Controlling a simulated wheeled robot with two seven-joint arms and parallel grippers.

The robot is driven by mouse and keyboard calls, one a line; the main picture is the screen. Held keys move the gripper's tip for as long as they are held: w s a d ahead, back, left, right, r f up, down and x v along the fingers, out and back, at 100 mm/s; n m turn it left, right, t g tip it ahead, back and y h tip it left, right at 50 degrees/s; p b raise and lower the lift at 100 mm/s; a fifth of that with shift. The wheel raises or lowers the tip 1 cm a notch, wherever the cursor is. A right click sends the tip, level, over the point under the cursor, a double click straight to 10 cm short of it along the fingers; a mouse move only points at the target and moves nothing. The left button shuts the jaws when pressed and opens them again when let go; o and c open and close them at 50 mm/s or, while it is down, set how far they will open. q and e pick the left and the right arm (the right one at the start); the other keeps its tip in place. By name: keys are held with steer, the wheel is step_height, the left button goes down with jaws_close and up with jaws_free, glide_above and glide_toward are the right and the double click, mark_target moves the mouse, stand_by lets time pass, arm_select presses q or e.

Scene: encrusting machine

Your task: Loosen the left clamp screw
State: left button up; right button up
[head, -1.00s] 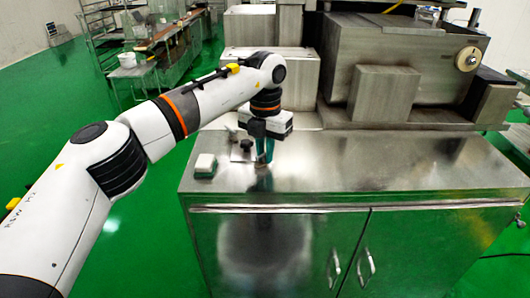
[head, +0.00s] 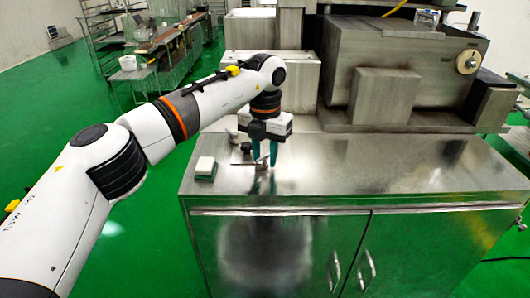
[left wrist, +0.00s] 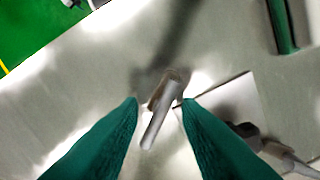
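The left clamp screw appears as a small grey metal piece with a bar-like handle (left wrist: 161,112) in the left wrist view; it also shows as a small metal piece below my gripper in the head view (head: 262,165). My left gripper (head: 264,160) points down over it. Its two green fingers (left wrist: 161,102) are apart, one on each side of the handle, with gaps visible. I cannot tell how deep the fingers reach around it. My right gripper is in neither view.
A small white-topped box (head: 205,167) lies left of the gripper on the steel cabinet top (head: 380,170). A flat plate (left wrist: 232,100) with a dark knobbed part lies beside the screw. The machine's steel housings (head: 400,70) stand behind. The cabinet top's right side is clear.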

arm_select(q)
steer(key=shift+r, duration=0.1)
steer(key=shift+r, duration=0.3)
step_height(320, 180, up, 11)
steer(key=b, duration=0.1)
steer(key=shift+r, duration=0.15)
